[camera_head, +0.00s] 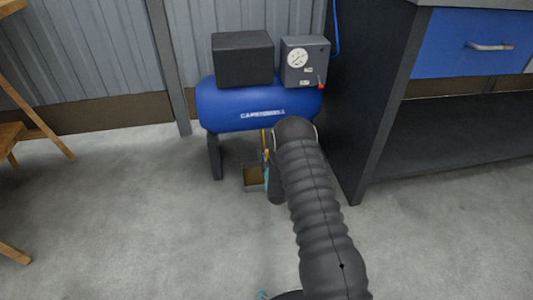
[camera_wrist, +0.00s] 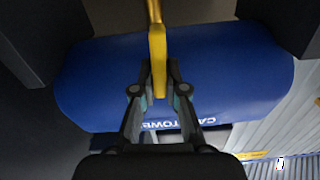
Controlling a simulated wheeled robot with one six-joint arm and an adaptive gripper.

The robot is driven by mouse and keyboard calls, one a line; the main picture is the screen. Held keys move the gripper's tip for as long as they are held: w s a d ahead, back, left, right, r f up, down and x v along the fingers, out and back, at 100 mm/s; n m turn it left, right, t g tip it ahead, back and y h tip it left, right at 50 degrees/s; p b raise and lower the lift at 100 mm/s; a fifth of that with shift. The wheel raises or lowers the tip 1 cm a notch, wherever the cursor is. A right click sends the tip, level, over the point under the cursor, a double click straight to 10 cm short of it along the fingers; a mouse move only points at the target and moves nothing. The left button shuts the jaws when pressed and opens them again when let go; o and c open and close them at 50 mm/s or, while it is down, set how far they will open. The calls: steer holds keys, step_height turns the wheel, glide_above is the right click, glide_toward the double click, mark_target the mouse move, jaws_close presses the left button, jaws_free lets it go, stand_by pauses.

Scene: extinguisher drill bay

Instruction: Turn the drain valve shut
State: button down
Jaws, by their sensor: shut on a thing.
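The yellow lever of the drain valve (camera_wrist: 157,48) lies below the blue compressor tank (camera_head: 222,105). In the wrist view the tank (camera_wrist: 95,80) fills the background behind the lever. My gripper (camera_wrist: 159,80) has one finger on each side of the lever's end and is shut on it. In the head view only a thin yellow sliver shows under the tank, and my arm hides most of the valve and gripper. The valve's body and how far it is turned cannot be made out.
A small brown tray (camera_head: 253,185) is on the floor under the tank. A dark box (camera_head: 242,60) and a gauge box (camera_head: 305,62) sit on top. A workbench with a blue drawer (camera_head: 465,40) stands close on the right. The floor at left is mostly clear, with wooden legs (camera_head: 38,115) at the edge.

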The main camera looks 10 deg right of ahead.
steer(key=m, duration=0.4)
steer(key=shift+d+f, duration=0.1)
steer(key=shift+d, duration=0.25)
steer(key=shift+d+f+m, duration=0.2)
steer(key=shift+f+m, duration=0.1)
steer(key=shift+m, duration=1.85)
steer(key=shift+d+f+m, duration=0.2)
steer(key=shift+f+m, duration=0.05)
steer(key=shift+m, duration=1.85)
steer(key=shift+d+f+m, duration=0.2)
steer(key=shift+f+m, duration=0.1)
steer(key=shift+m, duration=1.85)
steer(key=c, duration=1.2)
jaws_free()
